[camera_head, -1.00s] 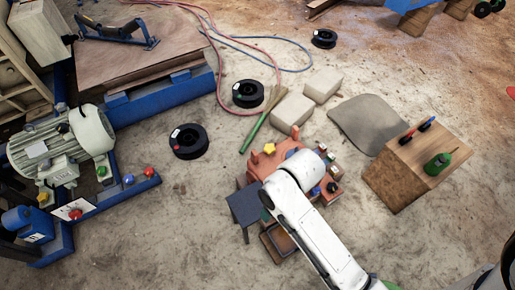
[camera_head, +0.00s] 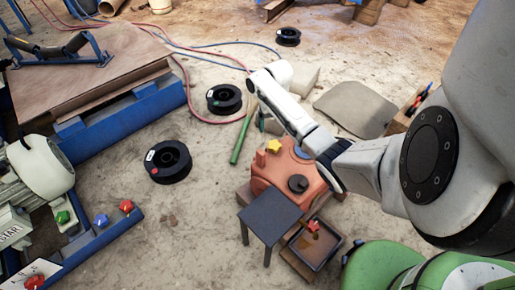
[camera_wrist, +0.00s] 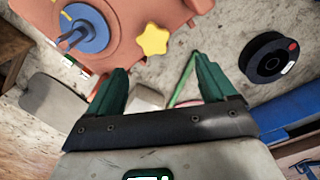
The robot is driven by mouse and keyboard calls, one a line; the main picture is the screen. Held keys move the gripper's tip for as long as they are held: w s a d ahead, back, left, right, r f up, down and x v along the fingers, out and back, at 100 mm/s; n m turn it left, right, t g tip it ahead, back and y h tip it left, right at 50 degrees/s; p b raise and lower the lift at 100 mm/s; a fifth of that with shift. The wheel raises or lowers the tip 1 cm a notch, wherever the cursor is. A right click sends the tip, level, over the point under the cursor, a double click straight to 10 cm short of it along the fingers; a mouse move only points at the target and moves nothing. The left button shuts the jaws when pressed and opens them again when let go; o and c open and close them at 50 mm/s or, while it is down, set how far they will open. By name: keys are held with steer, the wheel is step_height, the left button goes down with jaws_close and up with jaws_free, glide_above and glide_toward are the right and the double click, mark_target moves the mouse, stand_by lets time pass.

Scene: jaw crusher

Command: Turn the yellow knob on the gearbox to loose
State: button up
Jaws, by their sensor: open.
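The orange gearbox (camera_head: 268,172) stands on the floor in the middle of the head view, its right side partly covered by my arm. The star-shaped yellow knob (camera_head: 274,146) sticks out at its upper left edge. In the wrist view, the yellow knob (camera_wrist: 153,40) shows at the edge of the gearbox housing (camera_wrist: 130,18), just beyond my gripper (camera_wrist: 158,64). My green fingers are spread and empty, with the knob roughly between their lines but apart from them. In the head view my gripper is mostly hidden behind my wrist. I cannot read any marking by the knob.
A round blue part (camera_wrist: 88,38) with a grey lever sits on the gearbox. A dark small table (camera_head: 270,212) and a tray (camera_head: 318,245) stand in front. A green rod (camera_head: 240,140) and black spools (camera_head: 168,161) lie on the floor to the left.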

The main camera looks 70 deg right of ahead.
mark_target(274, 144)
steer(key=f+b, duration=0.1)
steer(key=f, duration=0.2)
steer(key=f+b, duration=0.2)
steer(key=f, duration=0.2)
steer(key=d+f+b, duration=0.1)
steer(key=f+b, duration=0.1)
steer(key=f, duration=0.2)
steer(key=shift+s, duration=0.35)
steer(key=shift+c, duration=0.3)
steer(key=c, duration=1)
